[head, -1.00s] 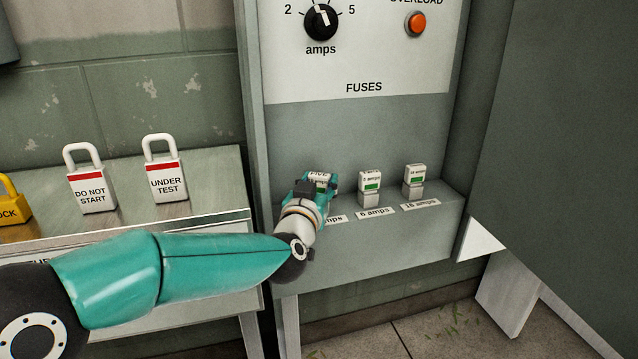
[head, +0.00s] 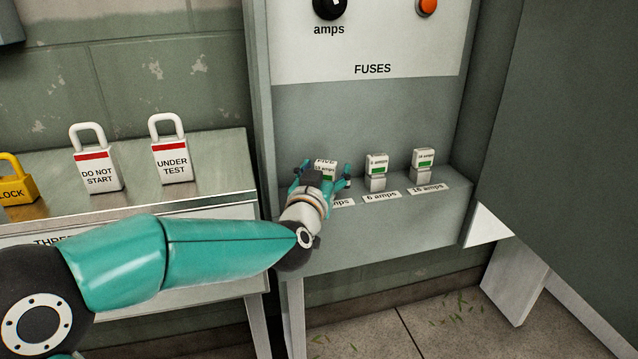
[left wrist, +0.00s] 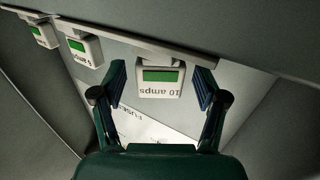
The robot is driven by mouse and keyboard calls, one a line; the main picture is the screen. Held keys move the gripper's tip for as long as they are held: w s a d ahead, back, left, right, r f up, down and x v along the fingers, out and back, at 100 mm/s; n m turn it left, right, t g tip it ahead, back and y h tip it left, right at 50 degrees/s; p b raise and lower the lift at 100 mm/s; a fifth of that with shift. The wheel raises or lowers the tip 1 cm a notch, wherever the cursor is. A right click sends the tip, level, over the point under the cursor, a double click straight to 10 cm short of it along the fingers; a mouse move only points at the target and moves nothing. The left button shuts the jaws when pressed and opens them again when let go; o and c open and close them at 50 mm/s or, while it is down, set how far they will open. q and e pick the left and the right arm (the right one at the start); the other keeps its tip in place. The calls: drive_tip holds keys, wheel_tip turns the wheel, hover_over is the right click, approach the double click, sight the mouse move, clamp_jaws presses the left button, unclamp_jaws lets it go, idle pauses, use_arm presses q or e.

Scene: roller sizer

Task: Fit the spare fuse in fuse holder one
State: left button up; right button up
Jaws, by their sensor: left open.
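The left fuse (head: 326,167), a white block with a green band, stands on the cabinet ledge in the leftmost position. It reads "10 amps" in the left wrist view (left wrist: 160,78). My left gripper (head: 322,175) is open around it, with a finger on each side; the left wrist view shows gaps between the fingers and the block. The foot of this fuse is hidden by my gripper in the head view. A middle fuse (head: 376,165) and a right fuse (head: 423,160) stand upright beside it. My right gripper is not in view.
The ledge (head: 400,225) carries labels in front of the fuses. The "FUSES" panel (head: 368,55) is above. An open grey door (head: 570,130) stands at right. On the left bench are white padlocks (head: 97,172) (head: 172,163) and a yellow one (head: 18,190).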

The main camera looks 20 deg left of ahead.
use_arm(q)
drive_tip(key=s, duration=1.1)
drive_tip(key=shift+s+d, duration=0.25)
drive_tip(key=shift+d, duration=0.1)
drive_tip(key=shift+f, duration=0.1)
